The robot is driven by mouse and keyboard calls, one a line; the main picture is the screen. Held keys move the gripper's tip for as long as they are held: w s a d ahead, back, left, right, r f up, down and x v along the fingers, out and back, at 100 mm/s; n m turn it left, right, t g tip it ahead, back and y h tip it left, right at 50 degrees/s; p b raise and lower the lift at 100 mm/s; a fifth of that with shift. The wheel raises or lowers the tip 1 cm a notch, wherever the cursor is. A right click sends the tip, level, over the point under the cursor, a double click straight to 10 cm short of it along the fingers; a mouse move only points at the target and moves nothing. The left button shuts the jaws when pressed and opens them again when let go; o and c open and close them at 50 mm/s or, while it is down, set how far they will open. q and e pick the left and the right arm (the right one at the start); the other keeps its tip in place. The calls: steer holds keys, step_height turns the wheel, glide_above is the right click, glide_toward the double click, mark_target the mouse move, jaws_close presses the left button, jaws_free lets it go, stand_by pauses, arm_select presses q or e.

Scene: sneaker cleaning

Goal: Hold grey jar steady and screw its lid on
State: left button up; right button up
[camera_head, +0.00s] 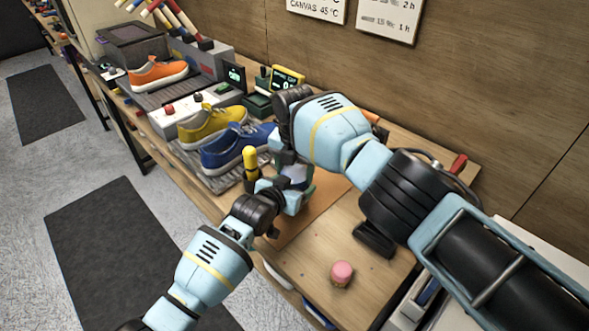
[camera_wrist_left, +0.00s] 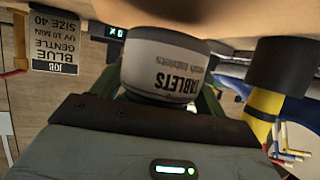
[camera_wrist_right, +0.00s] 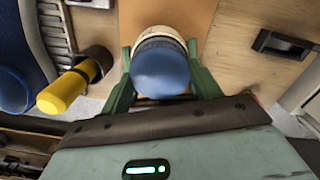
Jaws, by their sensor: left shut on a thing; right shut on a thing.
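The grey jar (camera_wrist_left: 165,68) stands between the green fingers of my left gripper (camera_head: 293,192), which is shut on it. Its "TABLETS" label shows upside down in the left wrist view. A small part of the jar (camera_head: 294,172) shows between the grippers in the head view. My right gripper (camera_head: 288,158) is directly above, its green fingers shut around the round blue lid (camera_wrist_right: 160,72). In the right wrist view the lid sits over the jar's pale rim (camera_wrist_right: 160,37). I cannot tell whether the threads are engaged.
A brush-like tool with a yellow handle (camera_head: 250,160) stands in a dark holder close left of the jar. Blue (camera_head: 237,144), yellow (camera_head: 212,124) and orange (camera_head: 160,72) sneakers sit further left. A pink round object (camera_head: 342,272) lies on the bench's front right, with bare wood around it.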

steer(key=m, duration=0.5)
steer(key=shift+m, duration=0.3)
steer(key=m, duration=0.4)
steer(key=o, duration=1.1)
steer(key=shift+r, duration=0.1)
steer(key=shift+s+r, duration=0.1)
steer(key=shift+r, duration=2.1)
steer(key=shift+c, duration=0.3)
